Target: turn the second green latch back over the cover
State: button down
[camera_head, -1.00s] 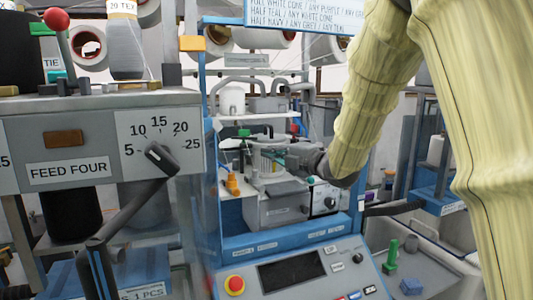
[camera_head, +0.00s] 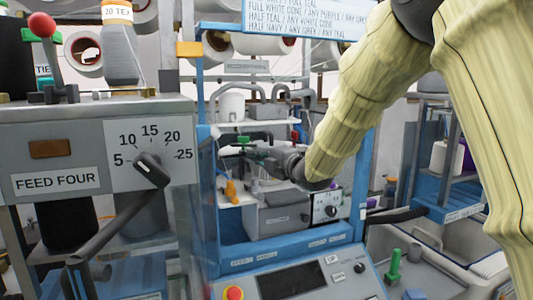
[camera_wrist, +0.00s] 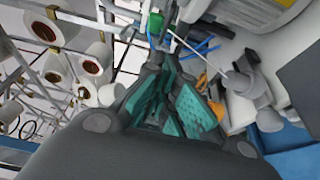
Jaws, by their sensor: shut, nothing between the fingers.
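A small green latch (camera_head: 244,140) stands at the top of the grey machine inside the blue frame. A green piece, which looks like the same latch, shows at the top of the wrist view (camera_wrist: 155,24). My gripper (camera_head: 252,153) reaches in from the right, just below and beside this latch. In the wrist view its teal-padded fingers (camera_wrist: 166,52) converge at the tips with nothing between them. I cannot tell whether the tips touch the latch. The cover is mostly hidden behind my gripper, and no other latch can be made out clearly.
An orange piece (camera_head: 231,189) stands at the left of the grey machine (camera_head: 280,216). The feed box (camera_head: 65,150) with its dial and crank is at the left. A control panel (camera_head: 295,279) lies in front. Blue frame posts (camera_head: 206,180) flank the opening.

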aim_at(242, 146)
jog(key=shift+w+a+p, duration=0.35)
jog(key=shift+w+p, duration=0.3)
jog(key=shift+w, duration=0.55)
jog(key=shift+w+a+p, duration=0.3)
jog(key=shift+w+p, duration=0.3)
jog(key=shift+w, duration=0.65)
jog(key=shift+w+a+p, duration=0.35)
jog(key=shift+w+p, duration=0.3)
jog(key=shift+w, duration=0.55)
jog(key=shift+d+y, duration=0.1)
jog(key=shift+y, duration=0.2)
